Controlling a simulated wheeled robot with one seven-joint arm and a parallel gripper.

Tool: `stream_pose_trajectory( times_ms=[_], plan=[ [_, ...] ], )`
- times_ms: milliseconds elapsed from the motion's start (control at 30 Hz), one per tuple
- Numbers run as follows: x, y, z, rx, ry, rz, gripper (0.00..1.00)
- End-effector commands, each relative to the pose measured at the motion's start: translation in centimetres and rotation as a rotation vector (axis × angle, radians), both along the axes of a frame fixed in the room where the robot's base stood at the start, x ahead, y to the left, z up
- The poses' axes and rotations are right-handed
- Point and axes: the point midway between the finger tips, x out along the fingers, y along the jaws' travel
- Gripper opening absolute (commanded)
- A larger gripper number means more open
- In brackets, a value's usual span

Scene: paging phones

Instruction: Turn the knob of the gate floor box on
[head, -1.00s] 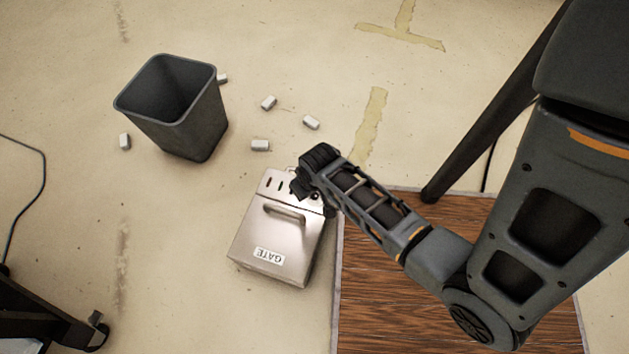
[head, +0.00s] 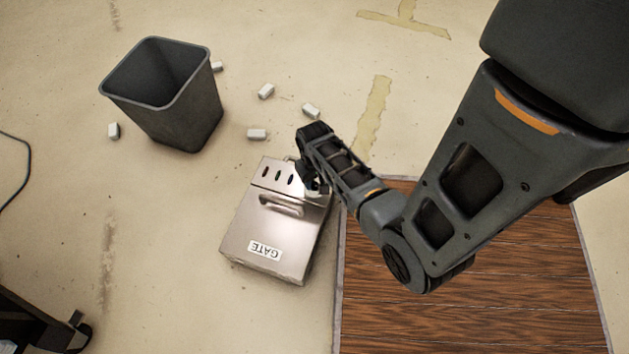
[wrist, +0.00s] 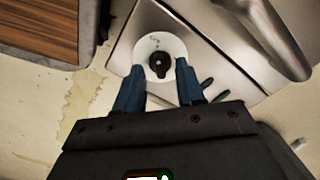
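The gate floor box (head: 262,228) is a silver metal box on the floor with a GATE label (head: 265,250), a handle and several dark slots. Its black knob (wrist: 159,63) sits on a round white dial (wrist: 168,45) in the wrist view; in the head view my gripper hides it. My gripper (head: 310,178) is over the box's upper right corner. In the wrist view its two blue fingers (wrist: 160,82) are apart, with their tips just short of the knob, one toward each side. Nothing is between them. The dial marks are too small to read.
The box's handle (wrist: 262,35) rises close to the dial. A dark grey bin (head: 185,115) stands at upper left with several small white blocks (head: 257,134) nearby. A wooden panel (head: 480,290) lies right of the box. The floor left of the box is clear.

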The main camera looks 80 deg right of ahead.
Motion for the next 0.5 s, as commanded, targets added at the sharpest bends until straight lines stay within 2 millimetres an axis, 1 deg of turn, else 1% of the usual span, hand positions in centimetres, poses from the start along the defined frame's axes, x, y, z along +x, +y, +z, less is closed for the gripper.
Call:
stream_pose_trajectory(
  times_ms=[33,100,367,500],
  plan=[
    [0.00,-0.06,-0.40,-0.001,-0.001,-0.001,0.38],
    [0.00,-0.06,-0.55,-0.001,-0.001,-0.001,0.38],
    [0.00,-0.02,-0.54,-0.001,-0.001,-0.001,0.37],
    [-0.01,-0.01,-0.54,-0.001,-0.001,-0.001,0.24]
  ],
)
